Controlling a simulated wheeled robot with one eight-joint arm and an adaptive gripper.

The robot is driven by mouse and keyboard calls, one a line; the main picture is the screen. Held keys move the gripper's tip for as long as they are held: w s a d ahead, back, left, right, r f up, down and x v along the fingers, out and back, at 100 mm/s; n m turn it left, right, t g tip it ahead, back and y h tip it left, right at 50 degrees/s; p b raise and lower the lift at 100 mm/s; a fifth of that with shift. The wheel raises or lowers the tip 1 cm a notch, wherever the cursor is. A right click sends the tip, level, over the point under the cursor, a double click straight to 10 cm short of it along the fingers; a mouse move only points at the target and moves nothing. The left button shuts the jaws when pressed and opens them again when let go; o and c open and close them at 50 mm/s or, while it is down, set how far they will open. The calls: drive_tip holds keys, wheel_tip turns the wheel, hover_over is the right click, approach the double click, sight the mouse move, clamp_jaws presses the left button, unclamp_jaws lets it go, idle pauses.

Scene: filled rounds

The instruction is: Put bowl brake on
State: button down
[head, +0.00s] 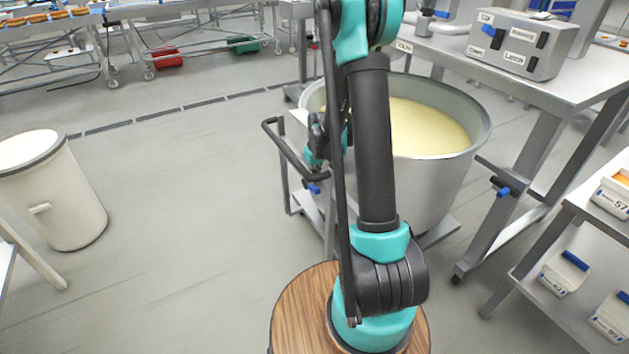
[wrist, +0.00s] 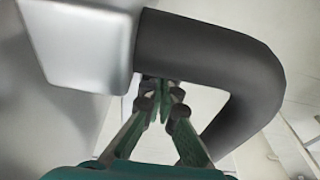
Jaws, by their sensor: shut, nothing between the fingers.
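The big steel bowl (head: 440,185) of pale yellow dough stands on a wheeled trolley in front of my base. A dark push handle (head: 285,150) sticks out at its left. A small blue-tipped part (head: 313,188), possibly the brake lever, shows low beside the handle; its setting cannot be told. My gripper (head: 314,160) is beside the bowl near the handle, partly hidden by my arm. In the wrist view my gripper (wrist: 161,95) is shut and empty, its fingertips close to a dark curved bar (wrist: 215,55) and a pale metal block (wrist: 80,40). Contact cannot be told.
A steel table (head: 560,85) with a labelled control box (head: 520,45) stands at the right, with a blue-tipped part (head: 502,191) on its frame. A shelf with white bins (head: 563,272) is lower right. A pale barrel (head: 55,195) stands left. The floor between is clear.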

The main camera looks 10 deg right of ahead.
drive_tip(key=shift+s+f, duration=0.15)
drive_tip(key=shift+f, duration=0.35)
drive_tip(key=shift+s+d+f, duration=0.1)
drive_tip(key=shift+f, duration=0.05)
drive_tip(key=shift+s+f, duration=0.1)
drive_tip(key=shift+s, duration=0.1)
